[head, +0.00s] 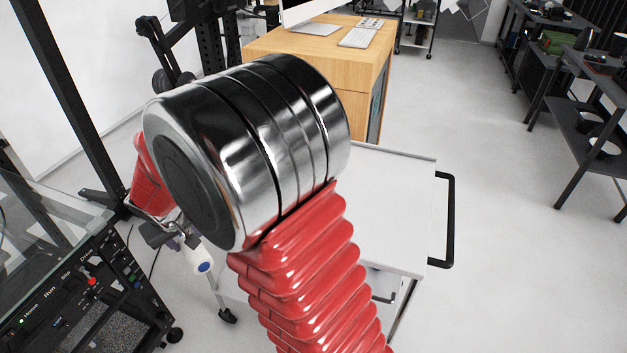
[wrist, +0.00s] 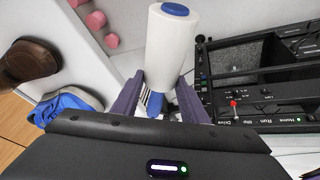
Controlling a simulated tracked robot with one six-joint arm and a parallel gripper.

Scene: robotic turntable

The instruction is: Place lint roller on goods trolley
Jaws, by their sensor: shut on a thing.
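The lint roller, a white cylinder with a blue end cap, is held in my gripper. In the wrist view the lint roller (wrist: 171,45) points away from me, with its blue handle between the two dark fingers of my gripper (wrist: 158,90). In the head view the lint roller (head: 198,257) hangs below my gripper (head: 175,237), beside the control panel and mostly behind my arm. The goods trolley (head: 393,205) has a white top and a black handle at its right; my arm hides its left part. My gripper is left of the visible trolley top.
A control panel with a glass top (head: 95,285) stands close at left. A wooden desk (head: 340,60) is behind the trolley. Black shelving (head: 575,110) is at right, with clear floor between. Shoes (wrist: 50,85) and pink dumbbells (wrist: 95,20) show in the wrist view.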

